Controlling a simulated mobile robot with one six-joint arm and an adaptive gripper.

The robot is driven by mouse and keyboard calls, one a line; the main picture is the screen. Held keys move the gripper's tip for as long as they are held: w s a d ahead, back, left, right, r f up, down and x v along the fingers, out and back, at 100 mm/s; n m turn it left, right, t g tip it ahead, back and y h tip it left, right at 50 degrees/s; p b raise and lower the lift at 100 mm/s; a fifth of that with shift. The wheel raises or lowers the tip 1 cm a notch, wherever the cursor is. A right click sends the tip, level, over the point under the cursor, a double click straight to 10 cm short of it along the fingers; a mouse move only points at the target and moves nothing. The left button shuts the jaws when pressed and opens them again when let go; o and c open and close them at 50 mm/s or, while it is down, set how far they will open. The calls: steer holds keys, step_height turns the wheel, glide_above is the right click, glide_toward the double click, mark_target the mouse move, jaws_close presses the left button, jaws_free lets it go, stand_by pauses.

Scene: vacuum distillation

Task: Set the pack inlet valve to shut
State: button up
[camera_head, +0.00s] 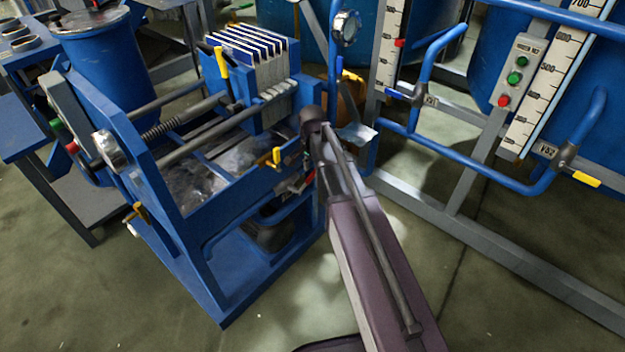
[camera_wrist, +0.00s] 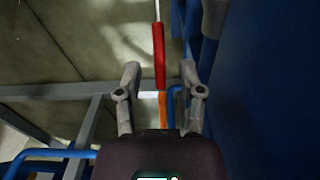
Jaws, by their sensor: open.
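The blue filter-press stand (camera_head: 165,200) holds a pack of white and blue plates (camera_head: 255,60). Yellow valve levers show at the pack's upper left (camera_head: 220,62), on the front rail (camera_head: 276,157) and at the lower left (camera_head: 138,213). I cannot tell by label which is the pack inlet valve. In the wrist view, a red handle (camera_wrist: 158,55) on a thin pale rod points down between my open fingertips (camera_wrist: 160,78). Contact is not visible. An orange piece (camera_wrist: 163,108) shows below it. My arm hides most of the gripper in the head view.
Blue pipes and a grey frame (camera_head: 470,240) stand at the right, with a button box (camera_head: 518,70) and a yellow lever marked V52 (camera_head: 586,179). A blue vessel (camera_head: 105,65) stands at the left. The floor in front (camera_head: 270,315) is clear.

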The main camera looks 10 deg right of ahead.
steer(key=shift+f+b, duration=1.1)
steer(key=shift+f, duration=0.3)
jaws_close()
